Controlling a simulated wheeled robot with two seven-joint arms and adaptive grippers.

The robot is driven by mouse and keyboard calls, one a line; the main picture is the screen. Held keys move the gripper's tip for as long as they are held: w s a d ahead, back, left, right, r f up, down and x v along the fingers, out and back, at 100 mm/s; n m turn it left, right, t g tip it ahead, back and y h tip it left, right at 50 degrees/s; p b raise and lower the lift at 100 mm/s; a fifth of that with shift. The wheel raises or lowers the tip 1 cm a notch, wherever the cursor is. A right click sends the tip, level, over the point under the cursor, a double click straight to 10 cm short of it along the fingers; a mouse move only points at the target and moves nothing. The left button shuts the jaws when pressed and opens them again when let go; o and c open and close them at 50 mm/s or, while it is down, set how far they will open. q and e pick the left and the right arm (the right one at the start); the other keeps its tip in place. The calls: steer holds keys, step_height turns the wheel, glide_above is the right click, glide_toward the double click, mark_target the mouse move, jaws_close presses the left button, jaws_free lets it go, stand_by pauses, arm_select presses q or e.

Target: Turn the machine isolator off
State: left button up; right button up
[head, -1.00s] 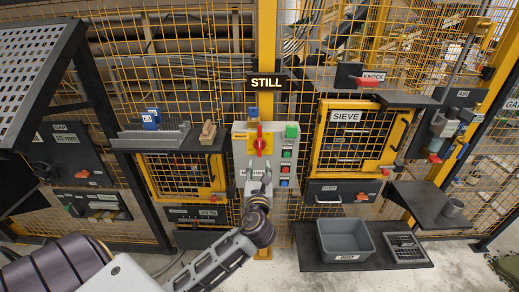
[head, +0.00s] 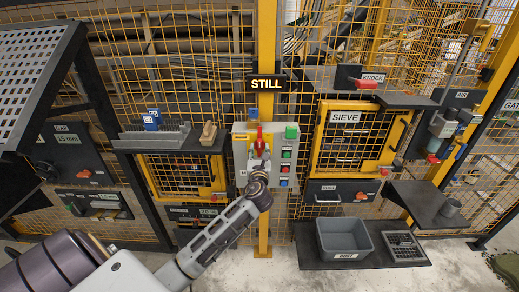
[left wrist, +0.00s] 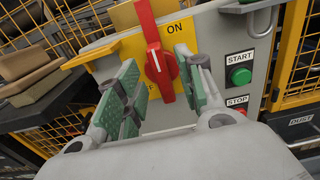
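The machine isolator is a red rotary handle (head: 259,133) on a yellow plate, on a grey control box (head: 240,146). In the left wrist view the red handle (left wrist: 147,22) points up toward ON, slightly tilted in the picture; part of the OFF label is hidden. My left gripper (head: 258,160) is in front of the box, below the handle's upper end. In the left wrist view its green-padded fingers (left wrist: 158,72) are open, one on each side of the red knob. A gap shows at the left finger; I cannot tell whether the right one touches. My right gripper is not in view.
Green START (left wrist: 240,75) and red STOP (left wrist: 240,112) buttons sit close right of the isolator. Yellow mesh doors flank the box, with a SIEVE door (head: 347,117) at the right. A grey bin (head: 345,241) stands below right.

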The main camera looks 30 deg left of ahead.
arm_select(q)
steer(key=shift+x, duration=0.95)
jaws_close()
